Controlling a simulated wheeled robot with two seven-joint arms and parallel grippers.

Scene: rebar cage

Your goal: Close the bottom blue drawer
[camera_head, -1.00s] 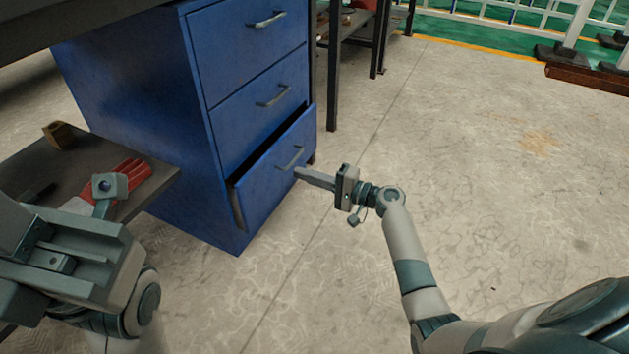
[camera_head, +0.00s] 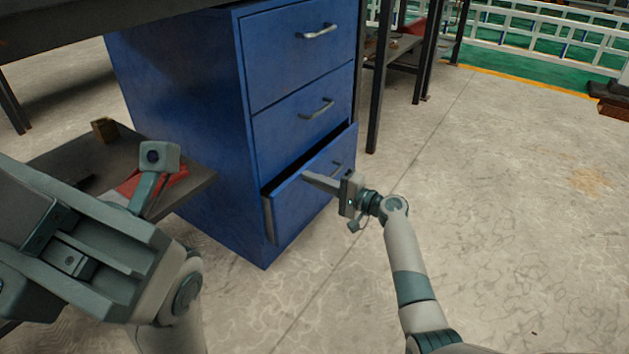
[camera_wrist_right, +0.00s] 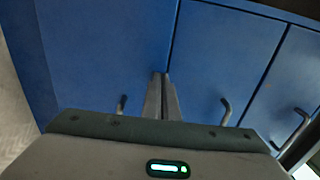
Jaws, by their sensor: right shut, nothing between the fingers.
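The blue bottom drawer (camera_head: 300,208) of the cabinet stands partly pulled out, with a dark gap along its top edge. Its grey handle (camera_head: 337,168) is partly behind my right gripper. My right gripper (camera_head: 308,177) is shut and empty, its fingertips at the drawer front's upper part; whether they touch it I cannot tell. In the right wrist view the shut fingers (camera_wrist_right: 162,80) point at the blue fronts, beside the leftmost handle (camera_wrist_right: 122,105). My left gripper's body (camera_head: 75,255) fills the lower left in the head view; its fingertips cannot be made out.
Two upper drawers (camera_head: 300,55) appear shut. A dark low table (camera_head: 60,165) with a red item (camera_head: 165,185) and a small brown block (camera_head: 105,130) stands left of the cabinet. A dark-legged rack (camera_head: 378,90) stands behind it. The floor to the right (camera_head: 500,210) is clear.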

